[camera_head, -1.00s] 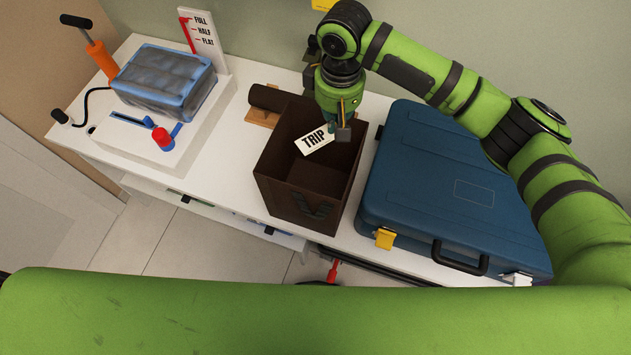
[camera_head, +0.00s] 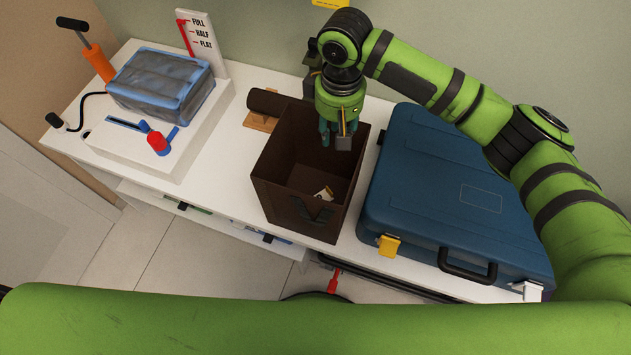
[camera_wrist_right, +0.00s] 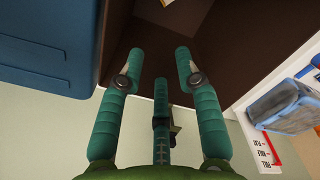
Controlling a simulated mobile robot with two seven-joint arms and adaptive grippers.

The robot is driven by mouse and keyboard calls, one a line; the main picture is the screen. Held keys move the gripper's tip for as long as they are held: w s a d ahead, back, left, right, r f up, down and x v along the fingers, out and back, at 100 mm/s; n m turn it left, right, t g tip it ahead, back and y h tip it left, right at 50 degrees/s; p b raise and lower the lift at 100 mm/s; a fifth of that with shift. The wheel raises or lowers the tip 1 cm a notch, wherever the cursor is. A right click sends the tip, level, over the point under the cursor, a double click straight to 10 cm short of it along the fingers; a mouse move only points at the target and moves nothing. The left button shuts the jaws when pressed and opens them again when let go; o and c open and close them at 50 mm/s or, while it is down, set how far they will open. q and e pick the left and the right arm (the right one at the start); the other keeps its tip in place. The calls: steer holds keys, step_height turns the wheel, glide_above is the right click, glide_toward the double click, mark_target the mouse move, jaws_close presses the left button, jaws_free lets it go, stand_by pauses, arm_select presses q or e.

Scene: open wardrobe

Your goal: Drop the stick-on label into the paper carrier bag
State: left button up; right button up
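The stick-on label (camera_head: 325,192), a small pale piece, lies inside the brown paper carrier bag (camera_head: 318,220), low near its front right; only part of it shows. The bag stands upright and open on the white surface. My right gripper (camera_head: 336,138) is above the back of the bag's opening, apart from the label. In the right wrist view, its teal fingers (camera_wrist_right: 160,62) are spread with nothing between them, over the dark bag interior (camera_wrist_right: 215,60). My left gripper is not in view.
A blue case (camera_head: 440,190) stands close to the right of the bag. A brown roll on a wooden stand (camera_head: 262,122) is behind it at the left. A white unit with a blue-edged grey pack (camera_head: 160,85) and an orange pump (camera_head: 99,62) are further left.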

step_height(320, 180, up, 12)
stand_by(0.5)
stand_by(0.3)
